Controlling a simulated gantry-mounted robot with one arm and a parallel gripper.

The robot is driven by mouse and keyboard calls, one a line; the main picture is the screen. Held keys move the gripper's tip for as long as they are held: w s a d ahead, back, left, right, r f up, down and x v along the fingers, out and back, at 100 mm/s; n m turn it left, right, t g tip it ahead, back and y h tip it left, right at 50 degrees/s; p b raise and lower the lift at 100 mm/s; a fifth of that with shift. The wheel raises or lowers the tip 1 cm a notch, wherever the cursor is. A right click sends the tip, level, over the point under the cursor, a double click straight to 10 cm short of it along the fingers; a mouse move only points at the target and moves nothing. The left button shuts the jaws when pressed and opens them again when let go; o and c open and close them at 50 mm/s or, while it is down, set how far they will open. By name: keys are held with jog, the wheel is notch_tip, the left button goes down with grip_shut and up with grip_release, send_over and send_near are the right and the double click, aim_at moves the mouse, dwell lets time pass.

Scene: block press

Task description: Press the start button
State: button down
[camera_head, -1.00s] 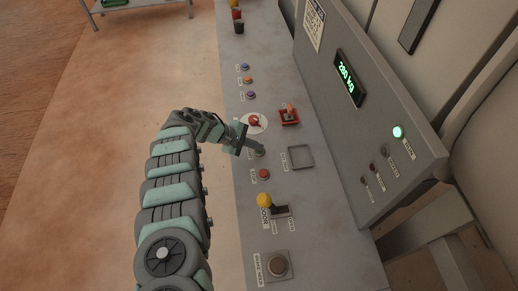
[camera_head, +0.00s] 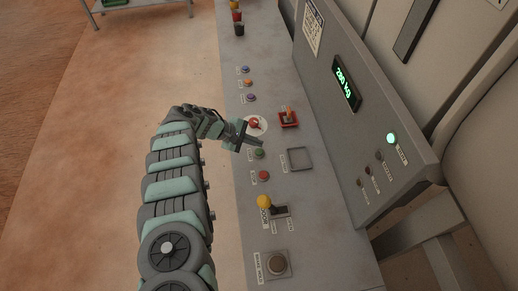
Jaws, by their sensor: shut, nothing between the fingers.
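A small green button (camera_head: 259,154) sits on the grey console (camera_head: 315,219), and its label is too small to read; I take it for the start button. My gripper (camera_head: 257,143) is shut and empty. Its fingertips are just above the green button in the picture, and the button shows clear of them. I cannot tell the height of the fingertips over the panel.
A red button (camera_head: 264,175) lies below the green one, and a red mushroom button (camera_head: 254,123) is close to my gripper. A yellow-knobbed lever (camera_head: 264,201) and a red-framed switch (camera_head: 288,117) stand nearby.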

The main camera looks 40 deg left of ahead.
aim_at(256, 152)
jog(key=shift+r+p, duration=1)
jog(key=shift+r, duration=0.55)
